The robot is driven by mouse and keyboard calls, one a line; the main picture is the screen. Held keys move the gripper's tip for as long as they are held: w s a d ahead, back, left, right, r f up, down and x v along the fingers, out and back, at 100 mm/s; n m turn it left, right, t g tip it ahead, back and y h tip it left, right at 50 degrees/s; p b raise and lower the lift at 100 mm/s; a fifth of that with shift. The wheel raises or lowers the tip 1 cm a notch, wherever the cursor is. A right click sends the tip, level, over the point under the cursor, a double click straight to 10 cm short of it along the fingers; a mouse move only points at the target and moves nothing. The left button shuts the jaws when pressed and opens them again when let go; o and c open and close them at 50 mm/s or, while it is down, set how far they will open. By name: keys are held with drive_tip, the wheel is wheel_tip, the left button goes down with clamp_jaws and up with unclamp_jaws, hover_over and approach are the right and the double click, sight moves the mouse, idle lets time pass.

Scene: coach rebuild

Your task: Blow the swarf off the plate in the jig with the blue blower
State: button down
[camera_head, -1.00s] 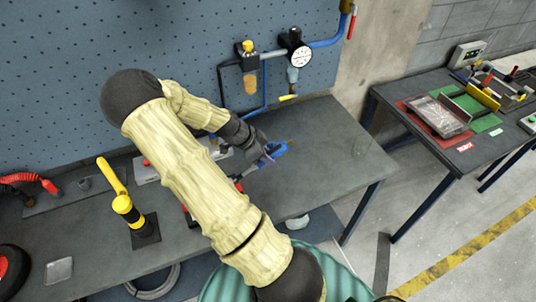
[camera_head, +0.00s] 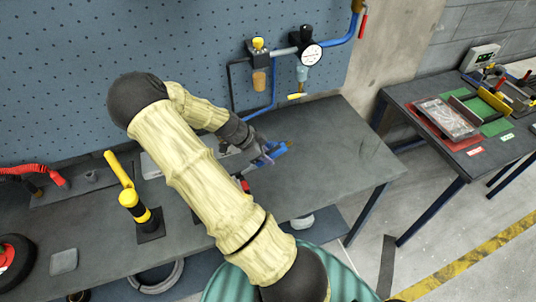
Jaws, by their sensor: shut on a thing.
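My gripper (camera_head: 262,157) is over the grey bench, shut on the blue blower (camera_head: 277,150), which sticks out to its right. My arm crosses the middle of the view and hides much of the bench beneath it. A grey metal piece (camera_head: 151,166) shows just left of my arm, partly hidden; I cannot tell if it belongs to the jig. A small red part (camera_head: 244,185) shows beside my arm below the gripper. The plate and any swarf on it cannot be made out.
A yellow and black upright tool (camera_head: 131,200) stands on the bench (camera_head: 345,170) left of my arm. A regulator with a gauge (camera_head: 311,54) hangs on the pegboard behind. The bench's right part is clear. A second table (camera_head: 425,100) stands right.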

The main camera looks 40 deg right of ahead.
drive_tip(key=shift+w+a+f, duration=0.3)
drive_tip(key=shift+w+a, duration=0.05)
drive_tip(key=shift+w, duration=0.05)
drive_tip(key=shift+s+a, duration=0.3)
drive_tip(key=shift+s, duration=0.35)
drive_tip(key=shift+s+a, duration=0.25)
drive_tip(key=shift+s, duration=0.35)
idle(1.0)
drive_tip(key=shift+w, duration=0.1)
idle(0.3)
drive_tip(key=c, duration=1.9)
unclamp_jaws()
clamp_jaws()
